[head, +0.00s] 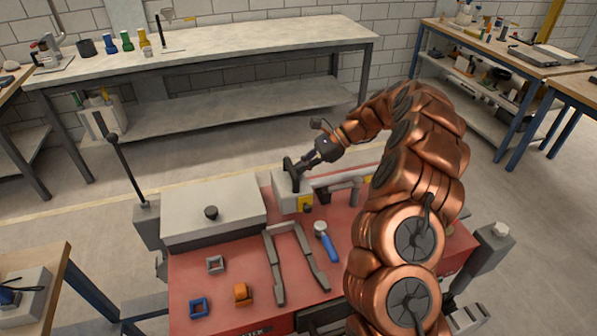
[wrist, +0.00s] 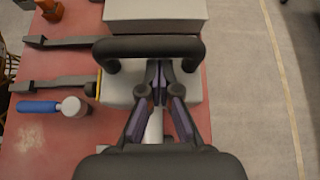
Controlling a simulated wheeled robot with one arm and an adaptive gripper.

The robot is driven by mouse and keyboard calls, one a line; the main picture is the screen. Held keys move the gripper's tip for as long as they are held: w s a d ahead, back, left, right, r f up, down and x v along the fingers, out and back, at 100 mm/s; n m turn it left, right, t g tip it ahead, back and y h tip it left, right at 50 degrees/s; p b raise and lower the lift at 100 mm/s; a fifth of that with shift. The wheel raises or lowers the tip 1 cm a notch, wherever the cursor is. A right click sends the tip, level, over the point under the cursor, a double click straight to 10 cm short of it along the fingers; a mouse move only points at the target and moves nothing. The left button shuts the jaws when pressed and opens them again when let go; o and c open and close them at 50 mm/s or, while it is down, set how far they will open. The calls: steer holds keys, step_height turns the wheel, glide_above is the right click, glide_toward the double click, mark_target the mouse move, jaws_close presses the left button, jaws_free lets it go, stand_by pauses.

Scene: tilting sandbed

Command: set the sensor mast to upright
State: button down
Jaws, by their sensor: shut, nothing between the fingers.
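A pale grey tube (head: 338,179), apparently the sensor mast, lies roughly level above the red bench top, beside a pale block (head: 284,204) with a yellow patch. In the wrist view the tube (wrist: 154,127) runs below my fingers. A black U-shaped handle (head: 290,176) stands at the block; it crosses the wrist view (wrist: 150,46). My gripper (head: 303,165) is shut and empty, its tips (wrist: 158,74) right at the handle's bar. I cannot tell whether they touch it.
A grey box (head: 212,212) with a black knob sits left of the block. A thin black ball-topped rod (head: 126,168) leans left beyond it. A blue-handled tool (head: 326,242) and a grey forked piece (head: 276,266) lie in front on the red bench top (head: 215,292).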

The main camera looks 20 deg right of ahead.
mark_target(287, 162)
steer(key=w+r+n+h, duration=0.1)
steer(key=w+d+r+n+t+b, duration=0.1)
steer(key=shift+d+r+h, duration=0.15)
steer(key=shift+r+h, duration=0.25)
steer(key=shift+s+a+r+n, duration=0.75)
steer(key=shift+a+r+n, duration=0.15)
steer(key=shift+a+r, duration=0.1)
steer(key=s+a+r+n+g+h, duration=0.1)
steer(key=s+a+r+n+h, duration=0.15)
steer(key=s+a+n, duration=0.4)
steer(key=s+a+r+n+g+h, duration=0.1)
steer(key=s+a+r+g, duration=0.15)
steer(key=s, duration=0.75)
steer(key=s+d+f+n+h, duration=0.1)
steer(key=s+d+n+h, duration=0.2)
steer(key=s, duration=0.9)
steer(key=s+d+f+n+h+p, duration=0.1)
steer(key=s+d+f+n+h, duration=0.1)
steer(key=s, duration=1.1)
steer(key=shift+s+d+n+h+p, duration=0.2)
steer(key=shift+d+n+h+p, duration=0.1)
steer(key=shift+d+n+h, duration=0.3)
steer(key=shift+t, duration=0.25)
